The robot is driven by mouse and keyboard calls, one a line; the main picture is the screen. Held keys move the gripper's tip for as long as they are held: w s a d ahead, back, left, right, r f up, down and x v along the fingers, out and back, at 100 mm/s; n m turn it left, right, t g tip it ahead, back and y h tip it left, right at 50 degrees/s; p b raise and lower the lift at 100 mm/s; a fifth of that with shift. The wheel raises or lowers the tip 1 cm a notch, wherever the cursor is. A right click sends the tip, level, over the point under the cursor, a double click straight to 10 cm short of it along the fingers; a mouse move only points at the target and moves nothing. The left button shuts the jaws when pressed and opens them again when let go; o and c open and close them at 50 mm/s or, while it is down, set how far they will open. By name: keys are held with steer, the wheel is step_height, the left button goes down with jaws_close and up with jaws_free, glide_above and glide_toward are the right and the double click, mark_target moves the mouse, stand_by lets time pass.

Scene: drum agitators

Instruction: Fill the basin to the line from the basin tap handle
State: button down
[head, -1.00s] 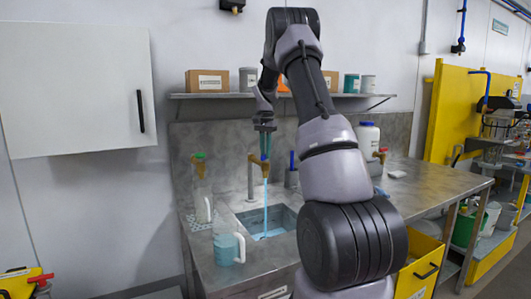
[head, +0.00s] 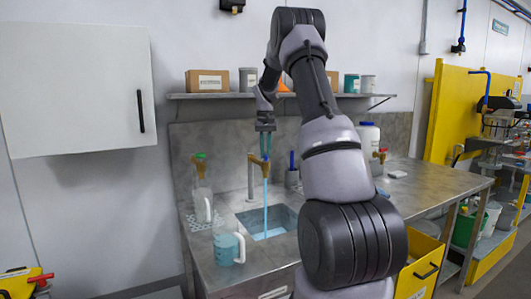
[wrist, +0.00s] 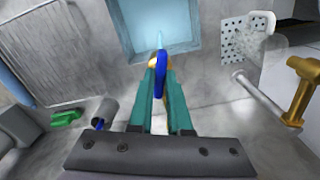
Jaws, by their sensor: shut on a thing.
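The basin (head: 283,216) is a square sink sunk in the steel counter. A blue stream of water (head: 265,205) falls into it from the brass basin tap (head: 257,160). The wrist view shows pale blue water in the basin (wrist: 130,48); I cannot make out a fill line. My gripper (head: 265,147) is above the tap, with its teal fingers pointing down. In the wrist view, my gripper (wrist: 160,95) is shut on the blue tap handle (wrist: 160,75), which lies between the two fingers.
A jug with blue-green contents (head: 228,248) stands on the counter left of the basin. A clear bottle (head: 203,203) stands on a perforated drain plate behind it. A shelf (head: 225,96) with boxes and tins hangs above.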

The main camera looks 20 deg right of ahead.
stand_by(0.4)
steer(key=c, duration=0.9)
jaws_free()
steer(key=shift+o, duration=0.2)
steer(key=shift+r, duration=0.1)
step_height(320, 180, up, 11)
